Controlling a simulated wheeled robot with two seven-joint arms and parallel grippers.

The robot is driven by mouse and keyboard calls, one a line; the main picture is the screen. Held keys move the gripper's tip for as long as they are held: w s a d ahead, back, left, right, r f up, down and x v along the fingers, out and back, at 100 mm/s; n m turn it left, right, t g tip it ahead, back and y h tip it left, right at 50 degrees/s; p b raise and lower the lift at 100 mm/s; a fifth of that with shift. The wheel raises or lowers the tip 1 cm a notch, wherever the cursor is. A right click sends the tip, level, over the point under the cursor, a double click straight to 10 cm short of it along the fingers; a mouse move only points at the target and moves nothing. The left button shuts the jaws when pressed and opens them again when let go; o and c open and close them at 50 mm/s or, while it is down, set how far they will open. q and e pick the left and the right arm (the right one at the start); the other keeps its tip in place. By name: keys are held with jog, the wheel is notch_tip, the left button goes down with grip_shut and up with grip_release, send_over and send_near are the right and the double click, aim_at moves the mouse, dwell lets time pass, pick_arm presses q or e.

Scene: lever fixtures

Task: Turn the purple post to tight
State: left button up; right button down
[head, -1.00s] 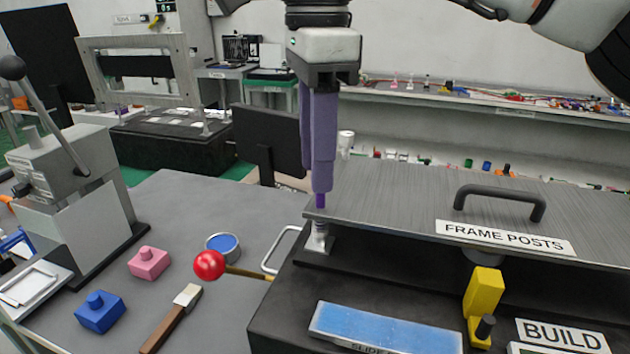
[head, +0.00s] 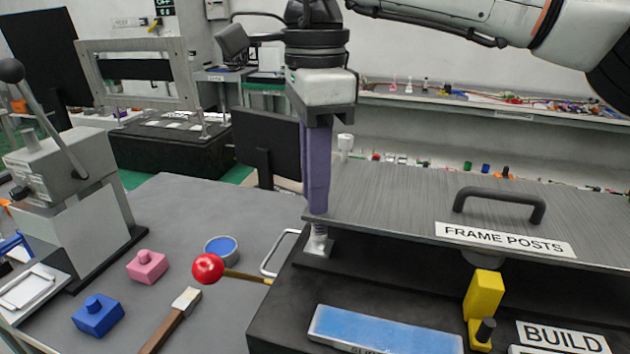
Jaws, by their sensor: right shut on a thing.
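Below the fingertips a silver foot (head: 318,241) shows on the black base. The plate (head: 390,202) carries a black handle and a label reading "FRAME POSTS" (head: 506,239). My left gripper is not in view.
A red ball knob (head: 208,268) on a rod and a silver loop handle (head: 279,253) lie left of the base. A yellow block (head: 484,294) and a blue slider strip (head: 383,331) are in front. Pink (head: 147,267) and blue (head: 97,315) blocks stand on the table.

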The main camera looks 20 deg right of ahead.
jog(key=shift+m, duration=0.3)
jog(key=m, duration=0.3)
jog(key=shift+w, duration=0.1)
jog(key=m, duration=0.5)
jog(key=shift+w+d+m, duration=0.1)
jog(key=shift+w+m, duration=0.05)
jog(key=shift+m, duration=0.25)
jog(key=m, duration=0.5)
jog(key=shift+d, duration=0.15)
jog(key=shift+d+m, duration=0.1)
jog(key=shift+m, duration=1.8)
jog(key=shift+r, duration=0.1)
jog(key=shift+w, duration=0.1)
jog(key=c, duration=1.6)
grip_release()
jog(key=shift+c, duration=0.2)
